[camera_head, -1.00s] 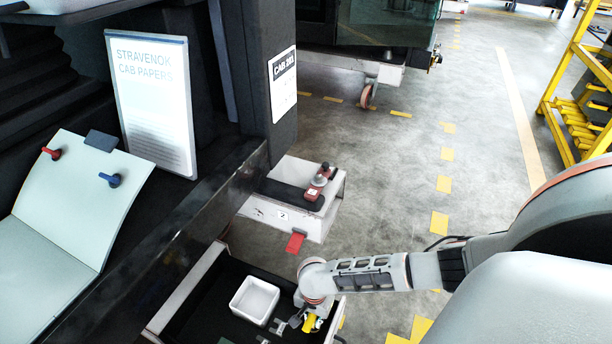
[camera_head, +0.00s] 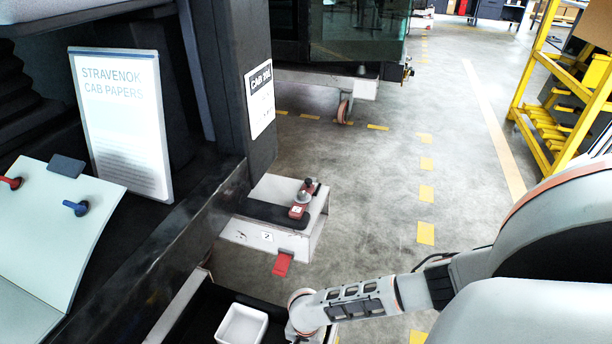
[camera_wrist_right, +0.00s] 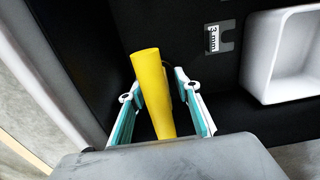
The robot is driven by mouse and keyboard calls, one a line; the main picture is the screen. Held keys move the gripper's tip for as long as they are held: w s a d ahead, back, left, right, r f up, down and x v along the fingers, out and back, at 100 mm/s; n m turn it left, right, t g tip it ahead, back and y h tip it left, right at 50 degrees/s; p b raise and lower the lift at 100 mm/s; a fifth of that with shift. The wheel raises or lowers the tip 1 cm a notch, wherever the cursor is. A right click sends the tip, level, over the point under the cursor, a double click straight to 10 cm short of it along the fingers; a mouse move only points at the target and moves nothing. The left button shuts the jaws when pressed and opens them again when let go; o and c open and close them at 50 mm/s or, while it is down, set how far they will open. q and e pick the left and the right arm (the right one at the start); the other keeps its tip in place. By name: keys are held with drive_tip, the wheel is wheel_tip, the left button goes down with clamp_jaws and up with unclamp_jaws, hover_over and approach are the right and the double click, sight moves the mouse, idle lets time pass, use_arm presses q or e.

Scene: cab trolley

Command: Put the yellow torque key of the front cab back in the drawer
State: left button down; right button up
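The yellow torque key (camera_wrist_right: 152,90) shows in the right wrist view, between the fingers of my right gripper (camera_wrist_right: 160,84). The fingers stand apart, with gaps showing beside the key nearer the palm. The key is over the black interior of the open drawer (camera_wrist_right: 215,100); I cannot tell whether it touches the floor. In the head view the drawer (camera_head: 183,302) is at the bottom, mostly cut off. My right wrist hangs at its right side, and its fingers and the key are out of sight there. My left gripper is not in view.
A white square tray (camera_head: 243,325) sits in the drawer, also in the wrist view (camera_wrist_right: 252,62), near a "3 mm" label (camera_wrist_right: 212,38). Beyond stands a white box marked 2 (camera_head: 240,233) with a red tool (camera_head: 299,208) on top. A papers board (camera_head: 120,125) stands left.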

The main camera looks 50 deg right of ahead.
idle(0.3)
